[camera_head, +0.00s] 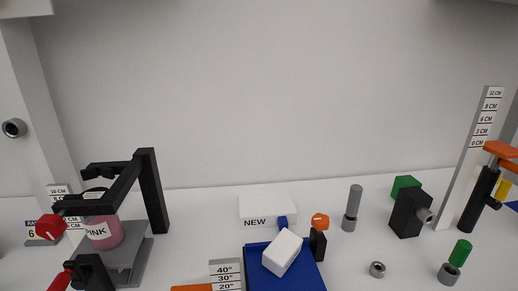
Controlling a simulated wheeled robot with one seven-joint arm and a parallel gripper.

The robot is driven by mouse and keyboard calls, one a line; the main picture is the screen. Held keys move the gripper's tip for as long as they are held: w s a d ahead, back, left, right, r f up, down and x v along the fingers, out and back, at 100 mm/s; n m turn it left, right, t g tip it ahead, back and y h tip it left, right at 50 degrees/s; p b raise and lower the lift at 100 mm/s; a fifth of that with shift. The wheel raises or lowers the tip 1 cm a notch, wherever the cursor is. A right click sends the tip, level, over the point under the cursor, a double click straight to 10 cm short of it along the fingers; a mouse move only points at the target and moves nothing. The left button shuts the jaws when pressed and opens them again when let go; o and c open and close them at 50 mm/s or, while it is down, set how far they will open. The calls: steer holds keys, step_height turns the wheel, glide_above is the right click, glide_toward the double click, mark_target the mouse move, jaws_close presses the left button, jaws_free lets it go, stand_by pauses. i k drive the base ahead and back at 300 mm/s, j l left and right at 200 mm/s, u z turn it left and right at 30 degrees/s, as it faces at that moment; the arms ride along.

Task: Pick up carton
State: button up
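A small white box (281,255), which looks like the carton, sits tilted on a dark blue mat or tray (310,277) at the lower middle of the head view. A larger, low white block marked "NEW" (262,204) stands just behind it. A small blue piece (283,221) is at its front right corner. My gripper is not in the view, and nothing is seen holding the white box.
A black and grey stand (150,190) holds a pink jar (104,232) at left. An orange-topped black piece (318,240) is close right of the box. Grey cylinder (352,208), metal ring (377,269), black block (407,213) and tall scale (476,150) stand further right.

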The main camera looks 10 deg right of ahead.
mark_target(277, 257)
steer(key=k+l+u, duration=0.1)
steer(key=l+u, duration=0.15)
steer(key=u, duration=0.15)
steer(key=k+l+u, duration=0.15)
steer(key=u, duration=0.2)
steer(key=k+l+u, duration=0.15)
steer(key=u, duration=0.25)
